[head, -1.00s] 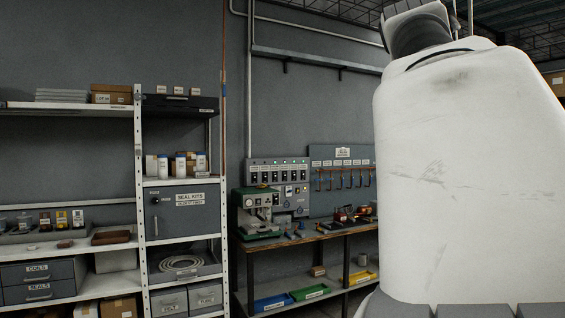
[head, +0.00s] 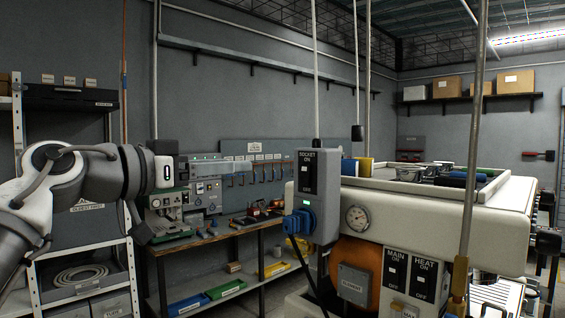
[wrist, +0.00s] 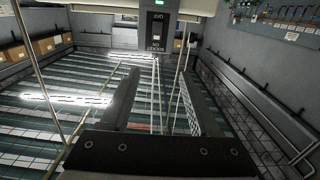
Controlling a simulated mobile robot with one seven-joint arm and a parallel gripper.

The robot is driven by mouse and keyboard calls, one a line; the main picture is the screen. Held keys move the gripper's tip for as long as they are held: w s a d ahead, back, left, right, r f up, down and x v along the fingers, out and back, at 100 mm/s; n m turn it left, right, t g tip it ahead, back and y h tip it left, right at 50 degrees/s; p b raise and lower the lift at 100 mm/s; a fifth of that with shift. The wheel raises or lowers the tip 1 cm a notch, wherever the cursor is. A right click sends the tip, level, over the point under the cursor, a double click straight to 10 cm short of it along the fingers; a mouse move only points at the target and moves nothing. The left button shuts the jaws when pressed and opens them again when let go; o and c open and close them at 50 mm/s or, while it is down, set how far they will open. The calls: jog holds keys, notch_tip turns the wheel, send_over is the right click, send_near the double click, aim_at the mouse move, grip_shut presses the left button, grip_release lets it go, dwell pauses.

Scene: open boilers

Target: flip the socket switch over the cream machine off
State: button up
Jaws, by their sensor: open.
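The socket switch (head: 305,171) is on a grey box hanging at the near left corner of the cream machine (head: 440,225). Its dark plate reads SOCKET, ON at the top and OFF at the bottom; the rocker's tilt is too small to tell. A blue plug (head: 299,221) sits below it. In the wrist view the switch plate (wrist: 157,24) appears upside down, beyond the fingertips. My gripper (wrist: 158,73) is open and empty, its fingers apart. In the head view my arm reaches in from the left, and its end is left of the switch box, not touching it.
MAIN and HEAT switches (head: 410,274) and a gauge (head: 357,218) are on the machine's front. A vertical pipe (head: 471,150) stands before it. A workbench (head: 240,236) with tools is behind, shelves (head: 85,249) at left.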

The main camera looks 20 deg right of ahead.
aim_at(305, 164)
jog(key=shift+m, duration=0.3)
jog(key=p+x, duration=0.1)
jog(key=x, duration=1)
jog(key=p+x, duration=0.1)
jog(key=x, duration=0.4)
jog(key=shift+s+d+f+p, duration=0.25)
jog(key=shift+d+f+p, duration=0.05)
jog(key=shift+d+f, duration=0.1)
grip_shut()
